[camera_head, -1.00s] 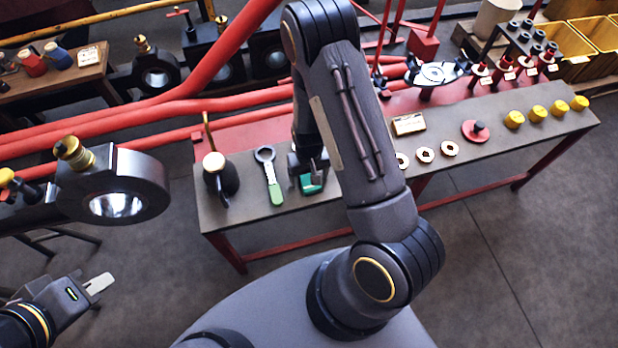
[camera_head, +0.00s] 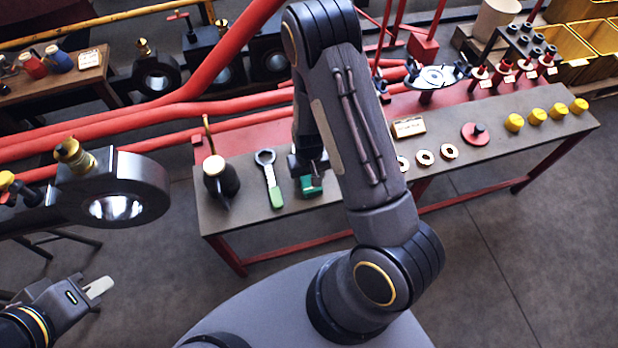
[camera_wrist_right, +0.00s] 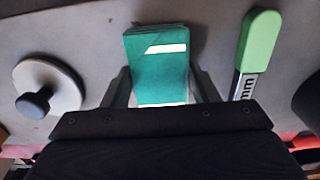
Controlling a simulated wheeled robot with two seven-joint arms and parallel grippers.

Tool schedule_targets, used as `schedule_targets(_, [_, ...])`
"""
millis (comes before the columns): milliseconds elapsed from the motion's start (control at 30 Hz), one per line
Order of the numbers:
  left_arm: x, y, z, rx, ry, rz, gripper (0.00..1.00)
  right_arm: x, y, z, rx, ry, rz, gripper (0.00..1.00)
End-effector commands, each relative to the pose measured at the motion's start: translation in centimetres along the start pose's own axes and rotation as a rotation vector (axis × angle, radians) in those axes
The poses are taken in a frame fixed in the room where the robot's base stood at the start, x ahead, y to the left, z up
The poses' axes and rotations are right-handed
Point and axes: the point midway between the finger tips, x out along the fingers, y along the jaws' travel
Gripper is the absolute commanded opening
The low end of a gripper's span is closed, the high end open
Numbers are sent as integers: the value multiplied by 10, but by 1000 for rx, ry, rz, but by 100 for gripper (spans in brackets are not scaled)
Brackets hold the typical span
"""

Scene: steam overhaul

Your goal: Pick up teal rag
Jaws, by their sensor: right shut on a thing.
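The teal rag (camera_head: 312,185) is a small folded block with a pale stripe, at the workbench's front left. It shows in the right wrist view (camera_wrist_right: 158,68), between the two fingers. My right gripper (camera_wrist_right: 160,88) is shut on the rag, one finger at each side. In the head view my right gripper (camera_head: 308,172) is over the rag and partly hidden by my own arm. I cannot tell whether the rag is clear of the bench. My left gripper (camera_head: 98,288) is at the lower left, away from the bench; the gap between its fingers is not clear.
A green-handled wrench (camera_head: 271,180) lies just left of the rag, and a dark oil can (camera_head: 221,180) stands further left. Pale rings (camera_head: 425,157), a red disc with a knob (camera_head: 476,132) and yellow caps (camera_head: 537,115) sit to the right. Open floor lies in front.

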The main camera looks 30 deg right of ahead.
Motion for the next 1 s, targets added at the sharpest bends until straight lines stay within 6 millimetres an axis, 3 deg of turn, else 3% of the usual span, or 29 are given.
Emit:
schedule_targets(133, [-1, 0, -1, 0, 0, 0, 0, -27, -1, -1, 0, 7, -2, 31])
schedule_targets(400, [-11, 5, -6, 0, 0, 0, 0, -90, -45, 36, -9, 4, -2, 31])
schedule_targets(700, [-14, 7, -7, 0, 0, 0, 0, -114, -94, 77, -6, 2, -1, 31])
schedule_targets(1000, [-16, 7, -8, 0, 0, 0, 0, -122, -108, 89, 0, 1, 0, 31])
